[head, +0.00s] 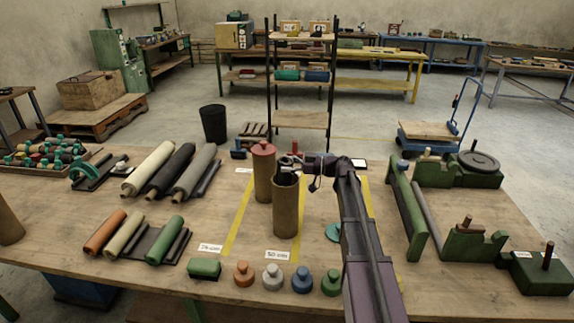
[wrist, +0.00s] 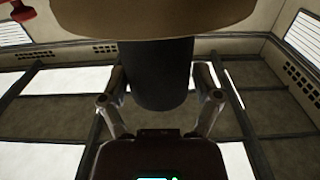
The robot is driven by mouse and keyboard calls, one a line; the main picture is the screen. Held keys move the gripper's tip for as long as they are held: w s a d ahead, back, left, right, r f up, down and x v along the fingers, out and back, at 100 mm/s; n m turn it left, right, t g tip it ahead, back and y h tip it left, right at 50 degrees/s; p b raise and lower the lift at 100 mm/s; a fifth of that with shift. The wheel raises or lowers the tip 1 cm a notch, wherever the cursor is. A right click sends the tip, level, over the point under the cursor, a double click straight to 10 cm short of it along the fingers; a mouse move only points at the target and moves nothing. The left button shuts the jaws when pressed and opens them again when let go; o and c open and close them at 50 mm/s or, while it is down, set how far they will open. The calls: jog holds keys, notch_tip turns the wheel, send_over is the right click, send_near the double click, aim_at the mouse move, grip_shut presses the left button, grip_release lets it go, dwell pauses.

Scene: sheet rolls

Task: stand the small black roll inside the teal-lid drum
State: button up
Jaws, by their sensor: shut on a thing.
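The teal lid (head: 332,232) lies on the table, partly behind my arm. The open brown drum (head: 286,215) stands upright just left of it, with a dark mouth. My gripper (head: 308,163) is level with the drum's top, just above and right of its rim. In the wrist view my gripper (wrist: 160,78) is shut on the small black roll (wrist: 157,90), with a finger on each side. A tan round surface (wrist: 155,18) hides the roll's far end. I cannot tell how deep the roll sits in the drum.
A brown drum with a red lid (head: 264,178) stands close behind the open drum. Longer rolls (head: 172,170) and shorter rolls (head: 135,235) lie on the left. Several knobbed pieces (head: 272,277) line the front. A green stand (head: 406,210) is on the right.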

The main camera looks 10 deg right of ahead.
jog(key=shift+f, duration=0.1)
dwell(0.3)
jog(key=o, duration=1.1)
jog(key=shift+d, duration=0.1)
jog(key=shift+v, duration=5.95)
